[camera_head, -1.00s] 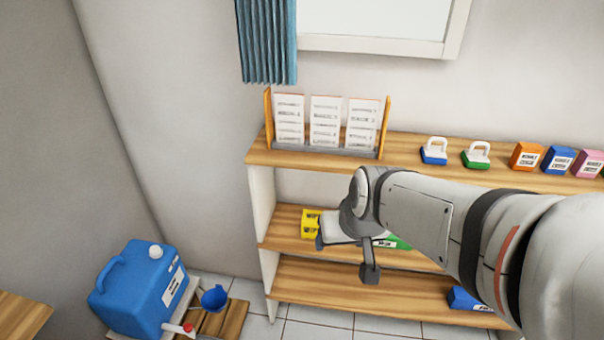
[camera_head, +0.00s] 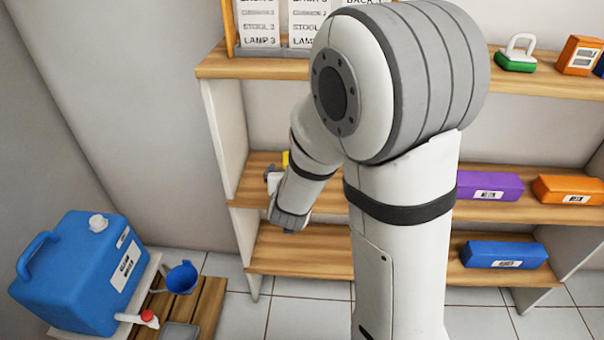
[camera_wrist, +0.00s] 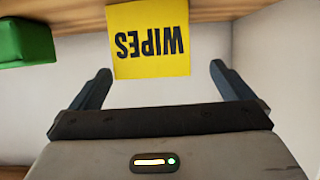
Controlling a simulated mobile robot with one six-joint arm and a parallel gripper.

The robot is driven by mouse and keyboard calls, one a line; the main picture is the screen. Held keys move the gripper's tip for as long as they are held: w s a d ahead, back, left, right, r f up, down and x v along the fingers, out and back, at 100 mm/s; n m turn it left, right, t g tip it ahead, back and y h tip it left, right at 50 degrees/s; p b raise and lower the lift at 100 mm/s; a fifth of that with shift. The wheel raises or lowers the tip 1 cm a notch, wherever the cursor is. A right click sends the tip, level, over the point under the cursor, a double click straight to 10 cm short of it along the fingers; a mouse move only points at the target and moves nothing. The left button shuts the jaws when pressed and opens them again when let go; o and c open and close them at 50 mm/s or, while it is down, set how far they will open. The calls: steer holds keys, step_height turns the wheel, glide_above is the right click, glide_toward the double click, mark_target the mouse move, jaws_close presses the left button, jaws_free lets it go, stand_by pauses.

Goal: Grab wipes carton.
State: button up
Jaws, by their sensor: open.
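The yellow wipes carton (camera_wrist: 150,38) shows in the wrist view with its lettering upside down. It is on a wooden shelf, just beyond the fingertips and between them across the picture. My gripper (camera_wrist: 160,68) is open and empty, with one finger to each side of the carton's near end. The fingers look apart from it. In the head view only a yellow sliver of the carton (camera_head: 285,158) shows on the middle shelf at its left end. My arm hides the rest of it and most of my gripper.
A green box (camera_wrist: 26,43) sits to the carton's left in the wrist view. The shelf unit's white side panel (camera_head: 226,125) is close to my gripper. A purple box (camera_head: 488,187) and an orange box (camera_head: 568,190) are farther right. A blue jug (camera_head: 75,272) stands at lower left.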

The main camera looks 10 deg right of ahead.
steer(key=x, duration=0.2)
steer(key=b+x, duration=0.1)
steer(key=x, duration=0.1)
steer(key=d+b+x, duration=0.1)
steer(key=x, duration=0.2)
steer(key=shift+s+f, duration=0.2)
steer(key=shift+c, duration=0.3)
steer(key=c, duration=0.7)
